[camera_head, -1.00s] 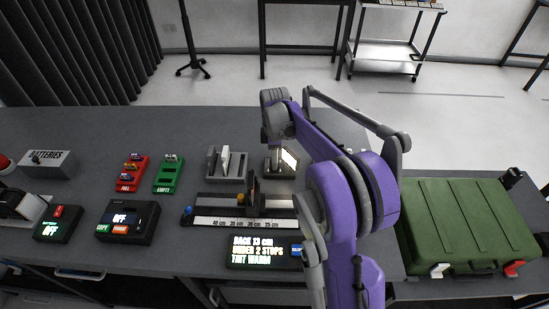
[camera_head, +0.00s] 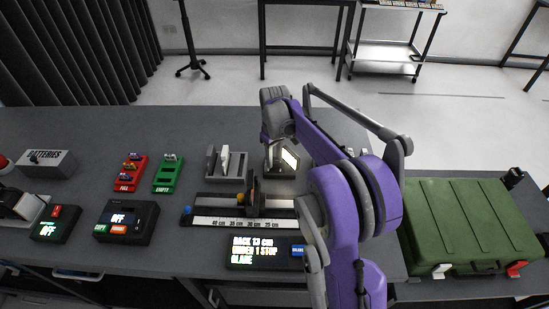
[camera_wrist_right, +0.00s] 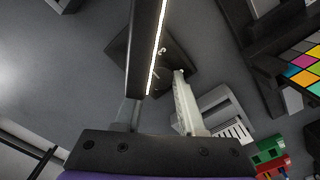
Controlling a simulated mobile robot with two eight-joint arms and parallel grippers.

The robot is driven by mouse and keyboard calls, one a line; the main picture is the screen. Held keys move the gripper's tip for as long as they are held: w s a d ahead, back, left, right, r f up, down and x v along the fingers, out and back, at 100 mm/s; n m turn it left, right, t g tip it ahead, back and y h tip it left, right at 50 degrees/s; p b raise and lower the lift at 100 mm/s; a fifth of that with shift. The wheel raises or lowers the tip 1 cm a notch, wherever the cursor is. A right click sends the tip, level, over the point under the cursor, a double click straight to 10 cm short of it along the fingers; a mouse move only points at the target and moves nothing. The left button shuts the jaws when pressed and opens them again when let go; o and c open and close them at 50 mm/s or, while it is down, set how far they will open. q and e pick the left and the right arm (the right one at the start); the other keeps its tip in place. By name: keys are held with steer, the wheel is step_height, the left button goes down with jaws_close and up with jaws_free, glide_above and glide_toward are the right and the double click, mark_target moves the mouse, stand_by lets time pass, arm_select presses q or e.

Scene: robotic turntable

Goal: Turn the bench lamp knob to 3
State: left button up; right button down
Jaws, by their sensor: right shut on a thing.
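The bench lamp (camera_head: 289,158) stands at the back of the bench with its panel lit. In the right wrist view the lamp (camera_wrist_right: 147,45) shows as a dark upright panel with a bright edge, above a dark base with a small white mark. My right gripper (camera_head: 268,140) reaches down beside the lamp from behind my purple arm. Its fingers in the right wrist view (camera_wrist_right: 157,92) straddle the lamp's lower part, shut on the knob. The knob is hidden, and I cannot read its setting. My left gripper is out of view.
The display (camera_head: 262,252) reads "BACK 13 cm, UNDER 1 STOP, GLARE". A scale rail (camera_head: 235,222) lies before the lamp, a grey slotted holder (camera_head: 226,165) to its left. A green case (camera_head: 470,225) fills the right. Bare bench lies behind the holder.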

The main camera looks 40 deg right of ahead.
mark_target(275, 160)
steer(key=shift+m, duration=1.9)
steer(key=c, duration=0.5)
jaws_free()
steer(key=shift+r, duration=0.1)
step_height(275, 160, up, 11)
steer(key=shift+f, duration=0.2)
